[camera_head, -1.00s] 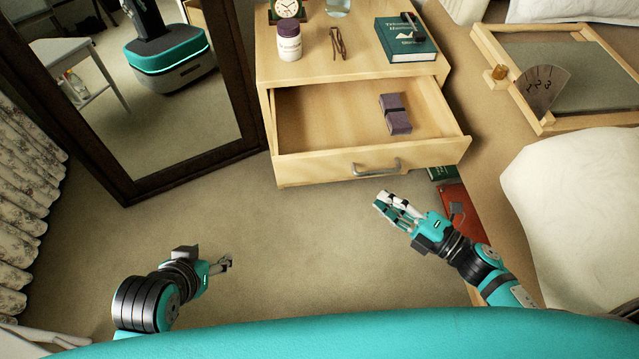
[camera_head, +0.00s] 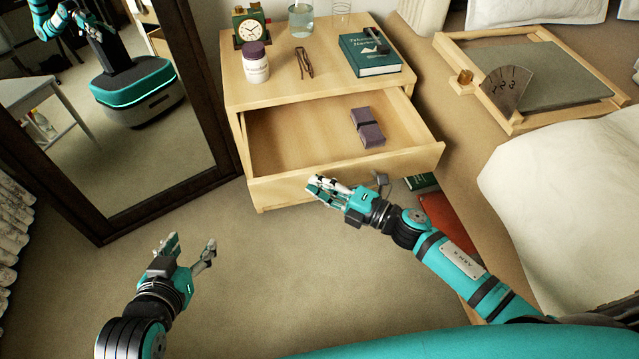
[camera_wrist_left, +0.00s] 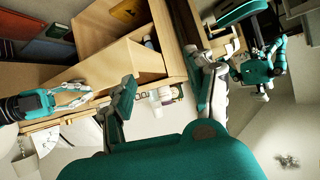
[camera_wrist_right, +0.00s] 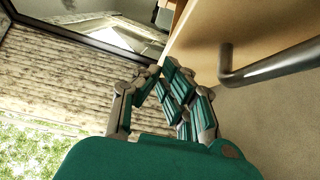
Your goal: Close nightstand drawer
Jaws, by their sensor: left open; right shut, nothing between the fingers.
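The wooden nightstand (camera_head: 240,98) stands with its drawer (camera_head: 275,188) pulled out. A dark purple case (camera_head: 367,127) lies inside the drawer. My right gripper (camera_head: 314,187) is shut and empty in front of the drawer front, and overlaps it in the head view. In the right wrist view the shut fingers (camera_wrist_right: 165,75) are beside the metal drawer handle (camera_wrist_right: 265,67); I cannot tell whether they touch the wood. My left gripper (camera_head: 190,246) is open and empty above the carpet, left of and in front of the drawer. The open drawer also shows in the left wrist view (camera_wrist_left: 130,62).
A clock (camera_head: 250,28), a bottle (camera_head: 256,64), a glass (camera_head: 301,20), glasses and a green book (camera_head: 372,56) are on the nightstand top. A dark-framed mirror (camera_head: 205,90) stands left. A bed (camera_head: 560,180) is at right. The carpet in front is clear.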

